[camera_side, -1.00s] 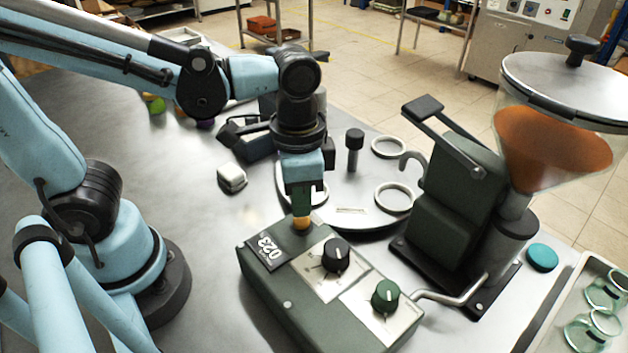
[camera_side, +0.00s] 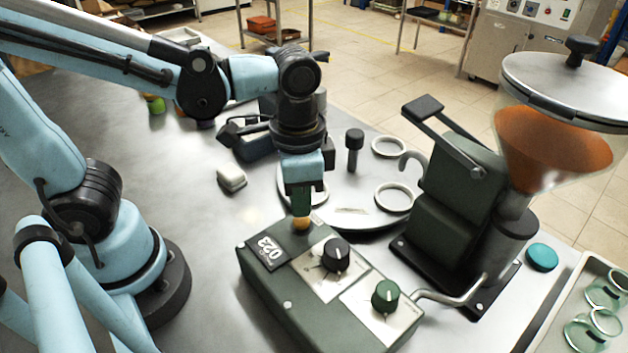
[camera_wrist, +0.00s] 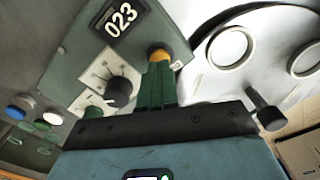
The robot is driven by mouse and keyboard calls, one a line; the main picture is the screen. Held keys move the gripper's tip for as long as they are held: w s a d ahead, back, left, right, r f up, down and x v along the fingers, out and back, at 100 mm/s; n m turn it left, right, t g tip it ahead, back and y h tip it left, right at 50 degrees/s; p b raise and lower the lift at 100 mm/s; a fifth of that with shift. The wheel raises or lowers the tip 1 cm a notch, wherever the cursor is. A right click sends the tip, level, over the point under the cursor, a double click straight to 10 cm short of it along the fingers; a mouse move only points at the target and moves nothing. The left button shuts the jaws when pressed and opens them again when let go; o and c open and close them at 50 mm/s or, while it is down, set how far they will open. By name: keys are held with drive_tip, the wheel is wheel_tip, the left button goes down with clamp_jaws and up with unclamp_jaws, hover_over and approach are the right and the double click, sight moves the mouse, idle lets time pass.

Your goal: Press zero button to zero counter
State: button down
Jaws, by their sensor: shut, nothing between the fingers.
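The green control box (camera_side: 310,320) carries a counter (camera_side: 264,252) that reads 023, also legible in the wrist view (camera_wrist: 120,17). A yellow-orange button (camera_side: 301,223) sits on the box's top near its far edge, beside the counter; it shows in the wrist view (camera_wrist: 159,55) too. My gripper (camera_side: 301,212) is shut and empty, pointing down with its green fingertips right at the button. In the wrist view the tips (camera_wrist: 159,66) overlap the button's near side. They look to be on it, but I cannot tell whether it is pressed down.
A black knob (camera_side: 336,255) and a green knob (camera_side: 386,295) stand on the box. Behind is a round plate (camera_side: 352,215) with rings and a black-topped post (camera_side: 354,150). The dispenser with its lever (camera_side: 440,130) stands at right.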

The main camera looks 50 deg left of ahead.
sight(301, 220)
drive_tip(key=shift+f, duration=0.9)
idle(0.5)
drive_tip(key=shift+r, duration=3.5)
drive_tip(key=s+a+r, duration=0.2)
drive_tip(key=s+r, duration=0.2)
drive_tip(key=r, duration=0.3)
drive_tip(key=shift+s, duration=0.3)
drive_tip(key=w+a+f+n+t, duration=0.6)
drive_tip(key=w+a+f+t, duration=0.1)
drive_tip(key=w+a+f, duration=0.1)
drive_tip(key=shift+w+a+f, duration=0.25)
drive_tip(key=shift+w+f, duration=0.05)
drive_tip(key=shift+f, duration=0.2)
